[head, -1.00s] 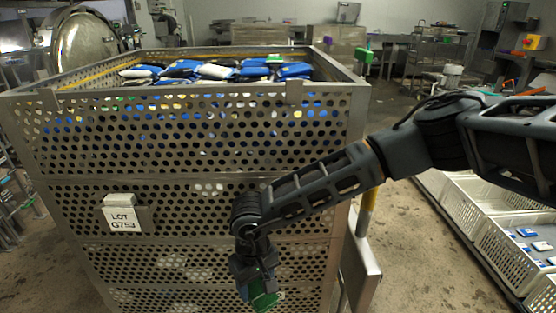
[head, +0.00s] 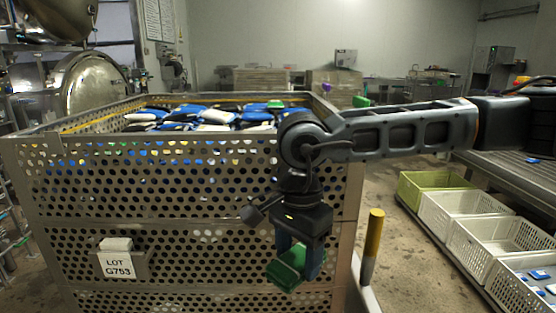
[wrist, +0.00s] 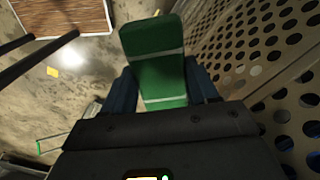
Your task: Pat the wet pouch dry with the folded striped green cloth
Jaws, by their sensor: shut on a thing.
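My gripper (head: 300,262) is shut on the folded green cloth (head: 287,268), in front of the perforated metal basket's near wall and below its rim. In the wrist view the cloth (wrist: 155,55) sticks out between the fingers, green with pale stripes across it. Many blue, white and black pouches (head: 215,116) lie in the top of the basket (head: 150,152). I cannot tell which pouch is wet.
A yellow-topped post (head: 374,232) stands right of the basket. Crates (head: 470,212) line the right side, some with pouches. A card reading LOT G753 (head: 118,265) hangs on the basket's front. A round metal door (head: 88,82) is at the back left.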

